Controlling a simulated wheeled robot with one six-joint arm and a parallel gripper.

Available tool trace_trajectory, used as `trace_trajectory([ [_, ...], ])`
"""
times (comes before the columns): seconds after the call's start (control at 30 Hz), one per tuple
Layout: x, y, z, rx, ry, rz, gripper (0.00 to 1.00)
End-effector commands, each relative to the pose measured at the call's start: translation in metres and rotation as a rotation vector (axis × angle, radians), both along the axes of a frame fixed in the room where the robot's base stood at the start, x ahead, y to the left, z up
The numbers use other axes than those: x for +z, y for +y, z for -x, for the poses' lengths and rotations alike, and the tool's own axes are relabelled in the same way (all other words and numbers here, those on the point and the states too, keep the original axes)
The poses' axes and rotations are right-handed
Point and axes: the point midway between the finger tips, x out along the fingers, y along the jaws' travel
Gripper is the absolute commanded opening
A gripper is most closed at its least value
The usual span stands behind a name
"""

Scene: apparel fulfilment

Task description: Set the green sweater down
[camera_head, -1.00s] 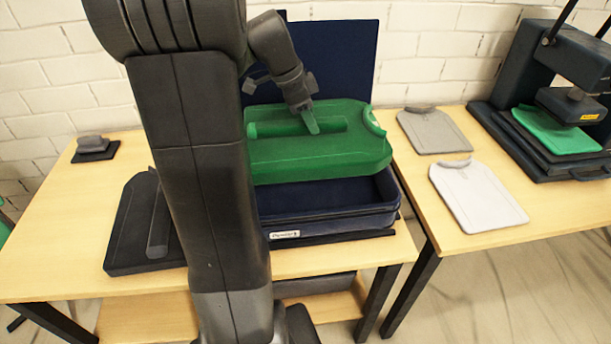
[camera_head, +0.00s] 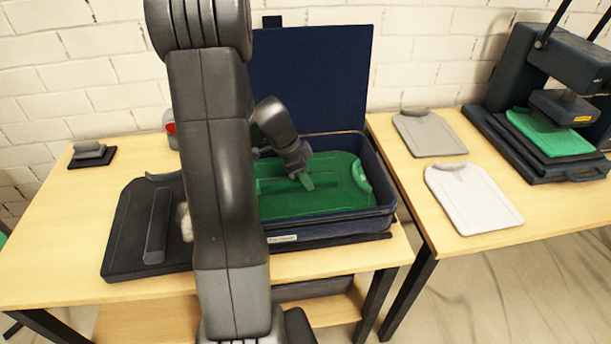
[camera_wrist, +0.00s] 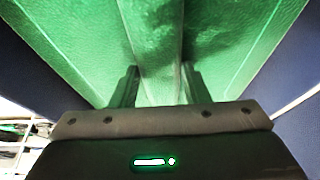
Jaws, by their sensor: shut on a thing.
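The green sweater (camera_head: 335,196) is a flat folded piece with a collar at its right end. It lies inside the open dark blue suitcase-like box (camera_head: 385,212), below the rim. My gripper (camera_head: 306,180) is above it and shut on a raised ridge along its middle. In the wrist view the two fingers (camera_wrist: 158,85) straddle the ridge of the green sweater (camera_wrist: 215,30). My arm hides the sweater's left part and the box's left side. Whether the sweater rests fully on the box floor cannot be told.
A black folded garment (camera_head: 130,225) lies on the table left of my arm. A grey garment (camera_head: 430,135) and a white one (camera_head: 474,198) lie on the right table, by a press (camera_head: 545,95) with another green garment. The box's raised lid (camera_head: 310,75) stands behind.

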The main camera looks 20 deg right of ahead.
Motion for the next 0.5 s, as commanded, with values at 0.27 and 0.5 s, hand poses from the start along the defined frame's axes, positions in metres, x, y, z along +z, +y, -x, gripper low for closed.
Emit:
trace_trajectory([
  [0.27,-0.0046,-0.0002,-0.0006,0.001,-0.002,0.000,0.00],
  [0.5,-0.0073,0.0000,-0.0002,0.000,-0.001,0.000,0.55],
])
